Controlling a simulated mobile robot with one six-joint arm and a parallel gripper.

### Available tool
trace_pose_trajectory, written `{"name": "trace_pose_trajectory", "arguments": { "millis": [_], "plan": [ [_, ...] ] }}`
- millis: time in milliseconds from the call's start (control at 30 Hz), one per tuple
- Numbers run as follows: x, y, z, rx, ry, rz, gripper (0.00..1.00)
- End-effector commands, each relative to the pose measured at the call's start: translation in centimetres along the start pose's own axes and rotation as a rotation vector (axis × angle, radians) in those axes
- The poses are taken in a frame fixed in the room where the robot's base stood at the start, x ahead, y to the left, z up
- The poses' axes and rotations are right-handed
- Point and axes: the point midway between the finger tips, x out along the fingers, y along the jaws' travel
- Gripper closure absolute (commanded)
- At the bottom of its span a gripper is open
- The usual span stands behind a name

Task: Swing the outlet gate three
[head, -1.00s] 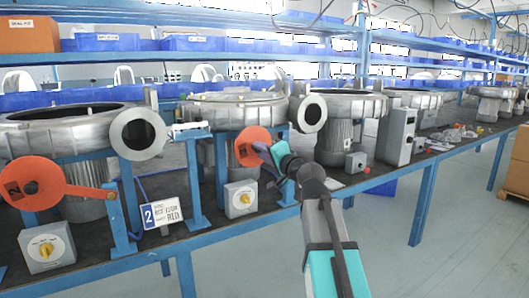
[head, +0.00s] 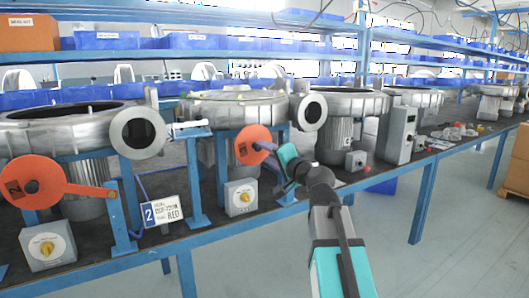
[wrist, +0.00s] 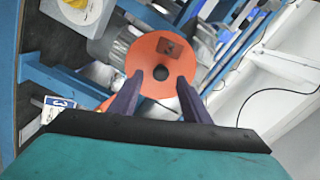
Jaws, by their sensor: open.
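An orange round gate disc (head: 253,145) stands on a blue post in front of the middle blower (head: 235,110). In the wrist view the orange disc (wrist: 157,52) has a dark mark, too small to read, and a dark round hole. My gripper (head: 272,143) is open at this disc. In the wrist view my gripper (wrist: 160,76) has its two purple fingers apart, overlapping the disc's lower part with the hole between them. I cannot tell whether they touch it. A plate marked 3 (wrist: 60,102) shows at lower left of the wrist view.
Another orange gate (head: 35,183) with a lever stands at left, beside a plate marked 2 (head: 162,213). Grey boxes with yellow knobs (head: 240,197) sit on the bench. Blue posts and blower outlets crowd around the disc.

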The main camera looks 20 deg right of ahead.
Motion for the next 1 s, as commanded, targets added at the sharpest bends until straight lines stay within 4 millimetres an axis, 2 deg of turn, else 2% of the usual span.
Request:
{"name": "trace_pose_trajectory", "arguments": {
  "millis": [33,667,1000],
  "plan": [
    [-0.8,0.0,0.0,0.000,0.002,0.000,0.57],
    [-7.8,0.0,0.0,-0.001,0.003,0.001,0.57],
    [-9.3,0.4,0.0,-0.002,0.002,-0.001,0.57]
  ]
}}
